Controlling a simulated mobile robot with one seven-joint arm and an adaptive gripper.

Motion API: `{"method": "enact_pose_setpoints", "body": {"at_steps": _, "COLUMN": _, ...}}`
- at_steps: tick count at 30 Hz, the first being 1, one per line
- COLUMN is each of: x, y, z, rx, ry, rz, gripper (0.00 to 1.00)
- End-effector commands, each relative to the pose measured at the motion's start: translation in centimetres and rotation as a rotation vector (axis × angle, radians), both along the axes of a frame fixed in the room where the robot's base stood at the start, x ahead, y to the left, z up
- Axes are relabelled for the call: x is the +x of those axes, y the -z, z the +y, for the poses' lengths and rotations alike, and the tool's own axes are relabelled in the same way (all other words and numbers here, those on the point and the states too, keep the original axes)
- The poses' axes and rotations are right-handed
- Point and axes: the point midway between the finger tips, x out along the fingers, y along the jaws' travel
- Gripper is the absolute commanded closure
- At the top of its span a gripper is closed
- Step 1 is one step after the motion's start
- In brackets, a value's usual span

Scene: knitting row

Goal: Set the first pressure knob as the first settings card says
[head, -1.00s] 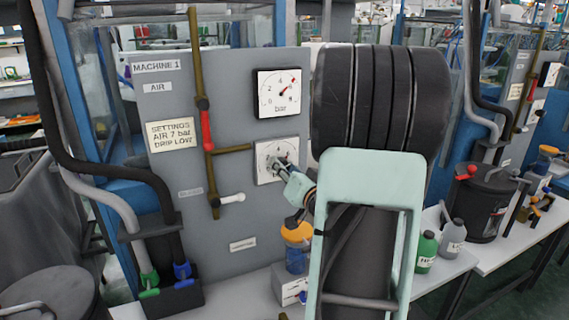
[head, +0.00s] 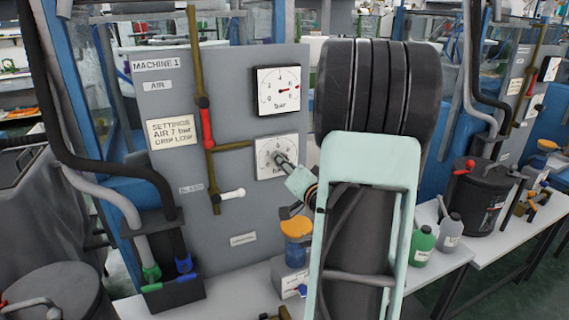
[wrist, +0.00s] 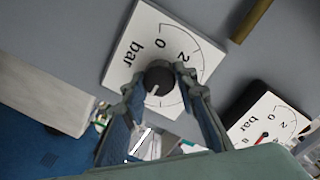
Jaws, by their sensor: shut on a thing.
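The first settings card (head: 171,132) on the grey Machine 1 panel reads "AIR 7 bar, DRIP LOW". The black first pressure knob (wrist: 160,74) stands at the middle of a white square bar dial (head: 264,145). My gripper (wrist: 160,84) is shut on the knob, one finger on each side; it also shows in the head view (head: 284,162). The knob's pale mark points downward in the wrist view. The number there is hard to read. The pressure gauge (head: 278,91) above has its needle pointing right, slightly upward, around the 6 side.
A brass pipe with a red handle (head: 207,128) and a white-handled valve (head: 232,194) lie left of the dial. An orange-topped jar (head: 296,239) stands below my gripper. Green (head: 423,246) and grey bottles (head: 450,232) stand on the bench at right.

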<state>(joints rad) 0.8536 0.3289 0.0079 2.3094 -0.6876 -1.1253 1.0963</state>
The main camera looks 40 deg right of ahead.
Motion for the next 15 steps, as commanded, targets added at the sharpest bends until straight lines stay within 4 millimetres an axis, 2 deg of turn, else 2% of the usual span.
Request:
{"method": "enact_pose_setpoints", "body": {"at_steps": 4, "x": -0.03, "y": 0.06, "z": -0.02, "rx": 0.0, "ry": 0.001, "rz": 0.001, "gripper": 0.97}}
{"method": "enact_pose_setpoints", "body": {"at_steps": 5, "x": -0.03, "y": 0.07, "z": -0.01, "rx": 0.0, "ry": 0.001, "rz": 0.001, "gripper": 0.71}}
{"method": "enact_pose_setpoints", "body": {"at_steps": 9, "x": -0.02, "y": 0.06, "z": -0.01, "rx": -0.001, "ry": 0.001, "rz": 0.001, "gripper": 0.56}}
{"method": "enact_pose_setpoints", "body": {"at_steps": 15, "x": -0.01, "y": 0.03, "z": -0.01, "rx": -0.001, "ry": 0.001, "rz": 0.001, "gripper": 0.55}}
